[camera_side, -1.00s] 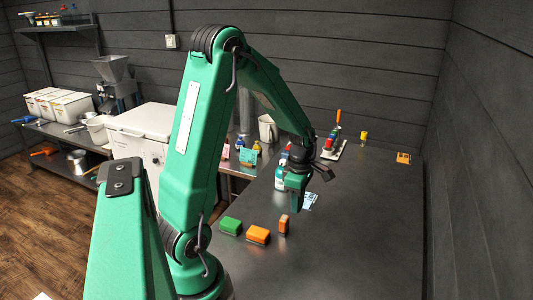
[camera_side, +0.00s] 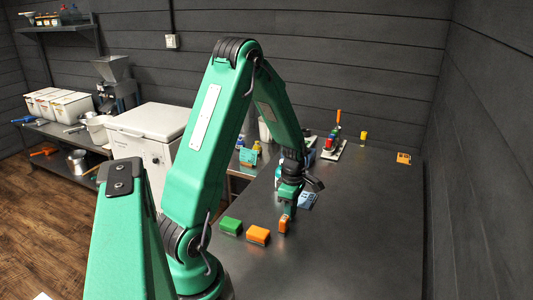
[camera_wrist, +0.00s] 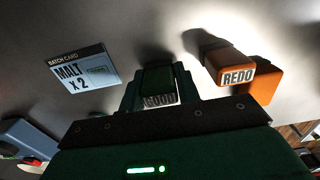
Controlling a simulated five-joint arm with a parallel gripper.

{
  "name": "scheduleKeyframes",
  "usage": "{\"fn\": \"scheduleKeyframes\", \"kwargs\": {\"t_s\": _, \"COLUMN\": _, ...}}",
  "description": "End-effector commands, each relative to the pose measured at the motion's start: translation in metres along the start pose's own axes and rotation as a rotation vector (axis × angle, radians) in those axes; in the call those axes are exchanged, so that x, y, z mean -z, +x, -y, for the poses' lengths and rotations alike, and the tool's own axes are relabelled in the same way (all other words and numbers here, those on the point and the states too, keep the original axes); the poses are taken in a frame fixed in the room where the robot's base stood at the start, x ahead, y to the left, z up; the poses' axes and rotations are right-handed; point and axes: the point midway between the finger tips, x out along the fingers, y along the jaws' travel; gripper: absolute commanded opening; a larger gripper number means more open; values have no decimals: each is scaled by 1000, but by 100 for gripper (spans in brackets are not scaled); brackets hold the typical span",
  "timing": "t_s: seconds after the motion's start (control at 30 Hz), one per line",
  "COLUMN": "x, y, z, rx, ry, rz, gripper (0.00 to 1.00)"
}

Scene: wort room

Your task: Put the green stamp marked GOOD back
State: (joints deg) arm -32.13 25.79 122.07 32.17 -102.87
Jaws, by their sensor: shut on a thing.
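The green stamp marked GOOD (camera_wrist: 160,101) is between my fingers in the wrist view, its white label facing the camera. My gripper (camera_side: 287,208) is shut on it. In the side view my green gripper hides most of the stamp, and I cannot tell whether it touches the table. An orange stamp marked REDO (camera_wrist: 236,72) stands close beside my gripper on the right of the wrist view; it also shows in the side view (camera_side: 283,226), just in front of my gripper.
A green block (camera_side: 230,226) and an orange block (camera_side: 258,235) lie left of the orange stamp. A batch card reading MALT x2 (camera_wrist: 81,69) lies flat nearby. A rack with coloured pieces (camera_side: 333,150) stands at the back.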

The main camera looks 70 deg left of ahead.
Motion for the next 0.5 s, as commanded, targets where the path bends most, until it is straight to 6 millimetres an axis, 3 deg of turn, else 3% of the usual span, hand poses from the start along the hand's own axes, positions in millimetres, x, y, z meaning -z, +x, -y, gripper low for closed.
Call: {"fn": "scheduleKeyframes", "kwargs": {"t_s": 0.5, "x": 0, "y": 7, "z": 0, "rx": 1, "ry": 0, "rz": 0, "gripper": 18}}
